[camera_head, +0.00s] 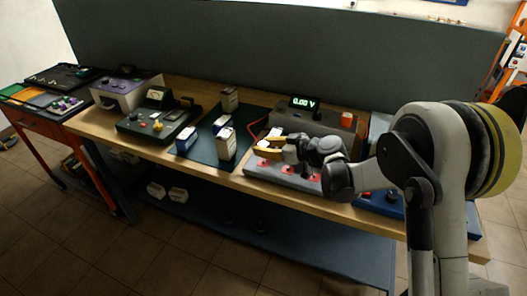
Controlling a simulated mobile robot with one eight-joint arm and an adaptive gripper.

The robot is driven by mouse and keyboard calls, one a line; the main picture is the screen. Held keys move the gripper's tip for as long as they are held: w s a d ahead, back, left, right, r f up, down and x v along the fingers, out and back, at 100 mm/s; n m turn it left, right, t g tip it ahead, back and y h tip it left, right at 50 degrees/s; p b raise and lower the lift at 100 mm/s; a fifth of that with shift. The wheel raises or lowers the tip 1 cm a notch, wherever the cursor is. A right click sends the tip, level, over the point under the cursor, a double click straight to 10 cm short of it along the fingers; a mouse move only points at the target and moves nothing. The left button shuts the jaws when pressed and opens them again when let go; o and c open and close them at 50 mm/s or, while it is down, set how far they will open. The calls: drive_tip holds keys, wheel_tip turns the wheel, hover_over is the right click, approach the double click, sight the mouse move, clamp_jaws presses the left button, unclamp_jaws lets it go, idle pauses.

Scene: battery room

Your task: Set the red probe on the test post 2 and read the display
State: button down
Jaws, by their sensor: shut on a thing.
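My gripper (266,147), with yellow fingers, is at the grey test board (285,181) on the bench. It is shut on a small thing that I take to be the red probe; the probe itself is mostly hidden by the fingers. A red lead (252,128) curves down beside the gripper. The board has red marks along its front, and my gripper and wrist cover its back part. I cannot tell which post is number 2, or whether the probe touches a post. The green display (303,103) on the meter behind reads 0.00 V.
Several small battery boxes (227,143) stand on a dark mat left of the board. Further left are a black tester (158,121) and a purple-white unit (125,92). An orange cart (50,125) stands at the far left. A blue item (380,203) lies right of the board.

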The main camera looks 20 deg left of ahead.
drive_tip(key=w+d+r+p, duration=0.35)
drive_tip(key=d+r, duration=0.25)
drive_tip(key=d, duration=0.4)
drive_tip(key=b, duration=0.5)
hover_over(289, 168)
wheel_tip(289, 168, down, 4)
drive_tip(key=shift+a+r, duration=0.1)
drive_tip(key=shift+f+b, duration=1.45)
drive_tip(key=shift+f, duration=1.15)
drive_tip(key=shift+f+b, duration=0.65)
drive_tip(key=shift+b, duration=0.2)
drive_tip(key=c, duration=1.3)
unclamp_jaws()
drive_tip(key=shift+c, duration=0.2)
drive_tip(key=shift+p+v, duration=0.9)
drive_tip(key=shift+v, duration=4.6)
